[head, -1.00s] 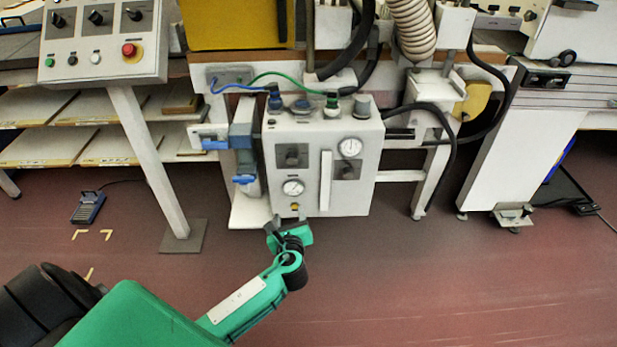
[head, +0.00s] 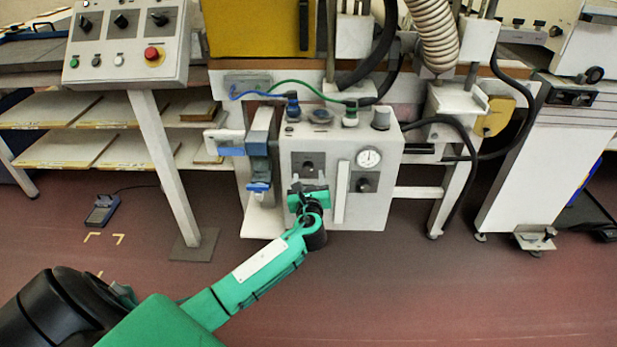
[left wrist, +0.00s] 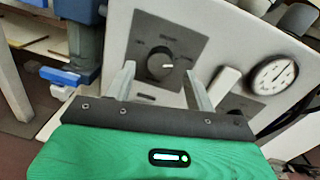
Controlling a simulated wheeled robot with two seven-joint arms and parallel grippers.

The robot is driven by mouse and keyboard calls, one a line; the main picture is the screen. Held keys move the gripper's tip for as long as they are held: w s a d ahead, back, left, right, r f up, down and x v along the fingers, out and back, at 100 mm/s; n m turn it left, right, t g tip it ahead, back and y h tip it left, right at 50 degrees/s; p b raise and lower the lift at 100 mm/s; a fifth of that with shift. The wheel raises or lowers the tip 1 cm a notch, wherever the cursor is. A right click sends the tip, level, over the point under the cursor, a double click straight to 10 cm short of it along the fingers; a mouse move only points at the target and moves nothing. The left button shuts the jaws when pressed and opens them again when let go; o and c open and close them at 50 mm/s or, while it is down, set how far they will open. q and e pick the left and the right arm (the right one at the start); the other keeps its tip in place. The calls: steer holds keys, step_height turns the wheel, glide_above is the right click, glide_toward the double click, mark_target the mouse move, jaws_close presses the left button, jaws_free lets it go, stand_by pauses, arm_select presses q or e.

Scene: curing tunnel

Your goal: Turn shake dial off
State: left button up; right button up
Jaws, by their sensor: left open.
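A black dial (left wrist: 160,62) on a dark square plate sits on the front of a white control box; its label is too blurred to read. In the head view this dial (head: 308,166) shows just above my left gripper (head: 309,190). A second dial (head: 364,183) sits lower right on the same box, under a gauge; I cannot tell by label which is the shake dial. In the left wrist view my left gripper (left wrist: 158,76) is open and empty, its two fingers pointing at the first dial, one on each side below it. My right gripper is out of view.
The white box (head: 374,215) carries a round gauge (head: 369,158), a vertical white handle (head: 341,192) and a blue-handled valve (head: 258,187) at its left. A slanted panel (head: 130,72) with several knobs and a red button stands at the left. Open floor lies in front.

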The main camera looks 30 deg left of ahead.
mark_target(308, 168)
arm_select(q)
steer(key=shift+x, duration=1.15)
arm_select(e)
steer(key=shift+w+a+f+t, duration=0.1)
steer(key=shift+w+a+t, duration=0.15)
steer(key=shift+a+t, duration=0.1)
arm_select(q)
steer(key=c, duration=1)
